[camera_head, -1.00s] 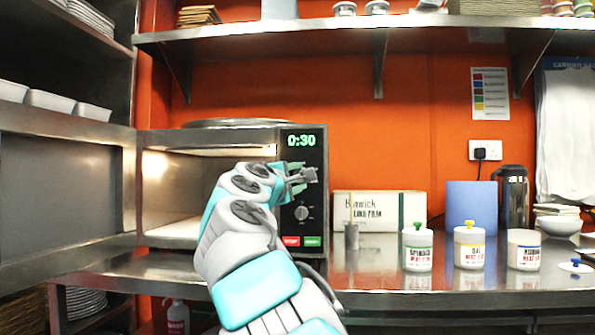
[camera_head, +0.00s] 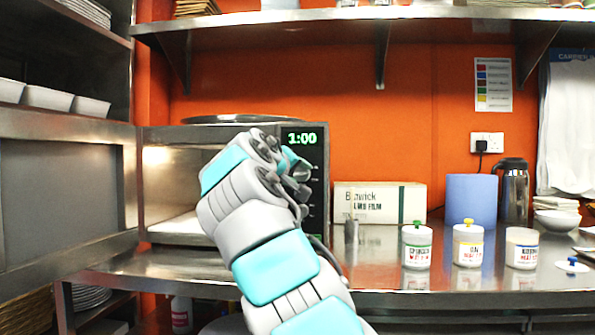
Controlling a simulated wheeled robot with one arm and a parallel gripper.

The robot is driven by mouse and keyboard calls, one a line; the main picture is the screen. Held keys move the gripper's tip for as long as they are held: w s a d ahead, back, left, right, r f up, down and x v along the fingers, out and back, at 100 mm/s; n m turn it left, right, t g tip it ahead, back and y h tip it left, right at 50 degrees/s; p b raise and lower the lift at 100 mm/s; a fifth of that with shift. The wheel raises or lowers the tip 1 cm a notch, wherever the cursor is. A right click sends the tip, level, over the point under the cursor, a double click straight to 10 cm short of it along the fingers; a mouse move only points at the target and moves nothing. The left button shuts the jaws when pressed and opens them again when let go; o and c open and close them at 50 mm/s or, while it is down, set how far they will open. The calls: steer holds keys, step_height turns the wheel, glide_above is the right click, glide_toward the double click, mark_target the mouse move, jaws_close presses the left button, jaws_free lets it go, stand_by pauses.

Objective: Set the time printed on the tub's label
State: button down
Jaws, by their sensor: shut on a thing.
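The microwave (camera_head: 180,138) stands at the left centre with its door (camera_head: 68,195) swung open to the left. Its display (camera_head: 301,138) reads 1:00. My gripper (camera_head: 303,188) is shut at the control panel, where the dial sits; my arm hides the dial and most of the grip. The first two wear knobbed lids; the third looks lidless. The time print on their labels is too small to read.
A blue-knobbed lid (camera_head: 572,265) lies right of the tubs. A film box (camera_head: 390,203), blue cylinder (camera_head: 471,200), dark flask (camera_head: 513,190) and small metal cup (camera_head: 351,232) stand on the steel counter (camera_head: 440,297). A shelf (camera_head: 440,13) runs above.

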steer(key=shift+d+m+g+y, duration=0.1)
steer(key=shift+m+g+y, duration=0.25)
steer(key=shift+m, duration=0.65)
steer(key=shift+c, duration=1.8)
jaws_free()
steer(key=b+v, duration=0.1)
steer(key=v, duration=0.6)
steer(key=shift+s, duration=0.4)
